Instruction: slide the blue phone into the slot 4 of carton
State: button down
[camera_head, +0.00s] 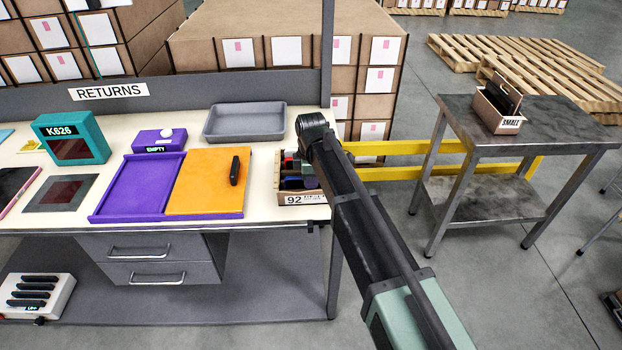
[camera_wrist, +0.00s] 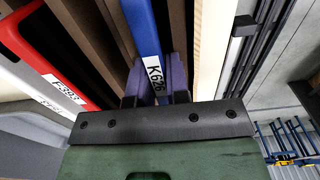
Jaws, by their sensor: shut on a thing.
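In the wrist view my gripper (camera_wrist: 157,88) is shut on the blue phone (camera_wrist: 142,28), which has a white K626 label. The phone's far end lies between brown dividers (camera_wrist: 102,38) of the carton. I cannot tell how deep it sits or which numbered slot it is at. A red phone (camera_wrist: 38,58) and a grey-white phone (camera_wrist: 30,85) stand in the carton to the left. In the head view the carton (camera_head: 302,198), marked 92, stands at the table's right end. My arm partly hides it and my gripper there.
A purple tray and an orange board (camera_head: 205,182) with a dark handle lie left of the carton. A grey tray (camera_head: 245,122) is behind. A teal K626 box (camera_head: 72,138) stands further left. A side table with a small carton (camera_head: 500,108) is at the right.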

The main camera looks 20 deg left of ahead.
jog(key=c, duration=1)
grip_release()
notch_tip(320, 180, up, 11)
jog(key=p, duration=1.1)
notch_tip(320, 180, up, 7)
jog(key=p, duration=0.6)
jog(key=shift+f+p, duration=0.1)
jog(key=shift+p, duration=0.3)
